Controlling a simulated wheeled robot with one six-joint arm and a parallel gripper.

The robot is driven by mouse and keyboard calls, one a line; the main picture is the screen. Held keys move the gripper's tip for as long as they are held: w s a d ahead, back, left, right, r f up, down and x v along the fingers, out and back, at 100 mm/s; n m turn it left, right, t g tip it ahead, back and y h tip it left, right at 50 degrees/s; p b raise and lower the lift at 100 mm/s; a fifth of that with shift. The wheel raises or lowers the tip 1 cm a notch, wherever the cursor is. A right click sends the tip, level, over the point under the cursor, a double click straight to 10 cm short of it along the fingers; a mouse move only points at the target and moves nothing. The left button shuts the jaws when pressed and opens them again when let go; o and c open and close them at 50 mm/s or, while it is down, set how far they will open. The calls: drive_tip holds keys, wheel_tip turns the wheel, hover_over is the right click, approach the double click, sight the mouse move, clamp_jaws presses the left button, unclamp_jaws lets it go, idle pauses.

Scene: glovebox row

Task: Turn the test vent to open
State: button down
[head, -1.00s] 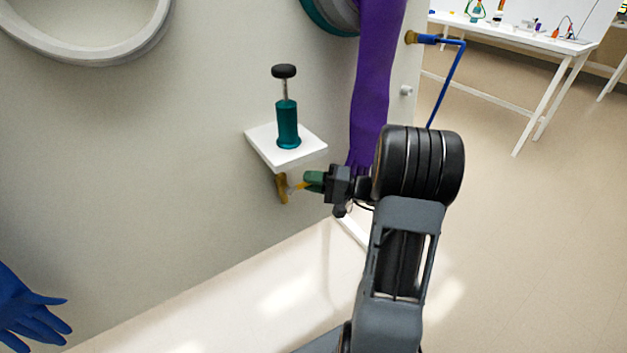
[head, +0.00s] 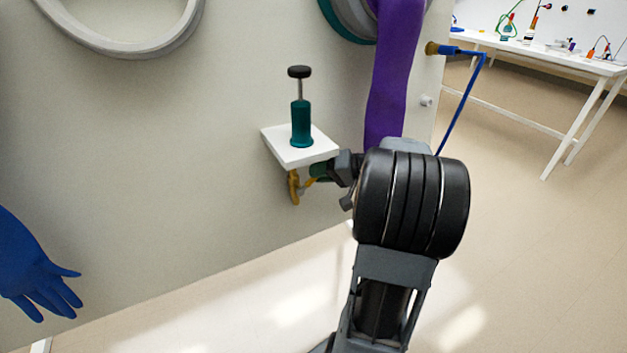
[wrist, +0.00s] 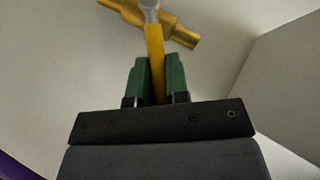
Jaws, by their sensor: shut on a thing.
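The test vent is a brass valve (head: 293,187) on the grey glovebox wall, just below a small white shelf. In the wrist view its brass body (wrist: 172,22) crosses the top of the picture, with a yellow lever (wrist: 155,60) reaching from a silver hub toward me. My gripper (wrist: 158,75) has green fingers, one on each side of the lever, shut on it. In the head view my gripper (head: 319,171) is at the right of the valve, partly hidden by the shelf and my own wrist.
The white shelf (head: 276,145) carries a teal hand pump (head: 301,125) right above my gripper. A purple glove sleeve (head: 391,80) hangs close behind my wrist. A blue glove (head: 35,270) hangs at the left.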

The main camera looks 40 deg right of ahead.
drive_tip(key=shift+w+a+r+n+g+h+b, duration=0.1)
drive_tip(key=shift+a+r+n+g+h+b, duration=0.3)
drive_tip(key=shift+n+h, duration=0.2)
drive_tip(key=shift+a, duration=0.1)
drive_tip(key=c, duration=1.1)
unclamp_jaws()
drive_tip(key=shift+r, duration=0.1)
drive_tip(key=p+v, duration=0.3)
drive_tip(key=v, duration=1.1)
drive_tip(key=shift+c, duration=0.3)
